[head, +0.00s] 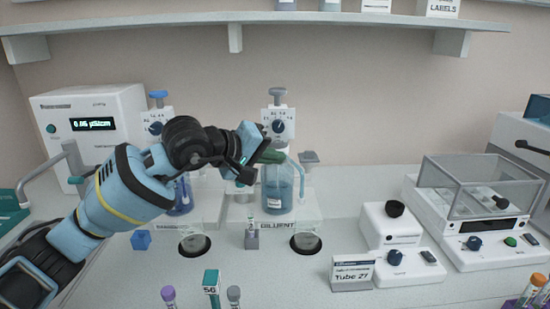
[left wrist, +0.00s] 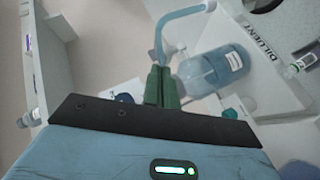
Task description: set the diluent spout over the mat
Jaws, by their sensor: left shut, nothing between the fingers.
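The diluent bottle (head: 278,190) holds blue liquid and stands behind the DILUENT label. Its pale blue spout (head: 298,170) bends out to the right of the bottle top and down. In the head view its end is above the dark round mat (head: 306,243) in the picture; I cannot tell whether it is directly over it. My left gripper (head: 268,158) is at the bottle's top, with its green fingers shut and empty. In the left wrist view the shut fingers (left wrist: 162,86) are close to the spout (left wrist: 180,22); contact is unclear. My right gripper is out of view.
A second dispenser with a blue bottle (head: 183,196) and its own dark mat (head: 194,245) is on the left, partly behind my arm. A small vial (head: 251,235) stands between the mats. A Tube 27 card (head: 352,274) and a clear-lidded instrument (head: 478,190) are on the right.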

